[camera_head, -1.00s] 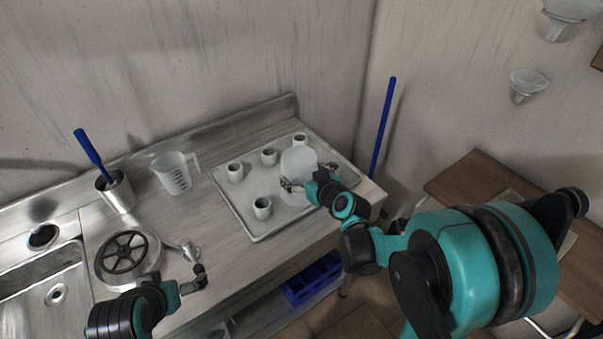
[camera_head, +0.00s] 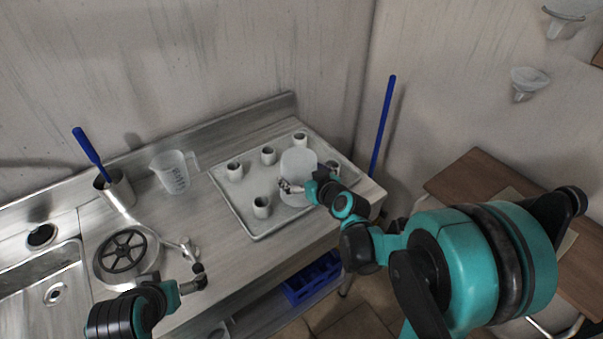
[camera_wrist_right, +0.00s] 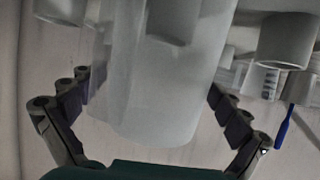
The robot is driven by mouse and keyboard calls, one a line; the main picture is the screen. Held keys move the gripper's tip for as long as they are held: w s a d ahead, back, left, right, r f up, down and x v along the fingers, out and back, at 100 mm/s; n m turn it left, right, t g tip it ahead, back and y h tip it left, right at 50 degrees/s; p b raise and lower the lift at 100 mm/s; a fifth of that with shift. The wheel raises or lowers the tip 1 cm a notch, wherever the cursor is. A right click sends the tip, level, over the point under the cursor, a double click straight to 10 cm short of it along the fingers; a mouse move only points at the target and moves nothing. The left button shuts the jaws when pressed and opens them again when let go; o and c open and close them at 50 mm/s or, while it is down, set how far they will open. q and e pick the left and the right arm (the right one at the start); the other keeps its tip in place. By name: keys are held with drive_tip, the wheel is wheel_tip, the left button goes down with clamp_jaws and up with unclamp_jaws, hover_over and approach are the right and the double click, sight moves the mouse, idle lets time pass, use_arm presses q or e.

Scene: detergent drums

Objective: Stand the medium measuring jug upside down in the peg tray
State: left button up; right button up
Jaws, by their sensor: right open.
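The measuring jug (camera_head: 298,166) is pale and translucent. It stands upside down, closed base up, at the right part of the peg tray (camera_head: 247,232), over a peg it hides. My right gripper (camera_head: 305,188) is open around the jug's near side. In the right wrist view the jug (camera_wrist_right: 160,90) fills the middle between the gripper's spread fingers (camera_wrist_right: 157,105), with gaps on both sides.
Several short white pegs stand free in the tray, one at the front (camera_head: 262,207). Another clear jug (camera_head: 172,172) with a printed scale stands upright left of the tray. A steel cup (camera_head: 116,190) with a blue-handled tool, a handwheel (camera_head: 123,256) and a sink (camera_head: 45,290) lie further left.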

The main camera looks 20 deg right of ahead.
drive_tip(key=v, duration=1.2)
drive_tip(key=s+a+f+m+g+h, duration=0.1)
drive_tip(key=s+f+g, duration=0.1)
drive_tip(key=s, duration=0.5)
drive_tip(key=s+a+f+m+g+h, duration=0.1)
drive_tip(key=s+f+g+h, duration=0.1)
drive_tip(key=s+g, duration=0.2)
drive_tip(key=s, duration=0.3)
drive_tip(key=shift+a+m, duration=0.2)
drive_tip(key=shift+m, duration=0.1)
drive_tip(key=shift+s+f, duration=0.15)
idle(0.9)
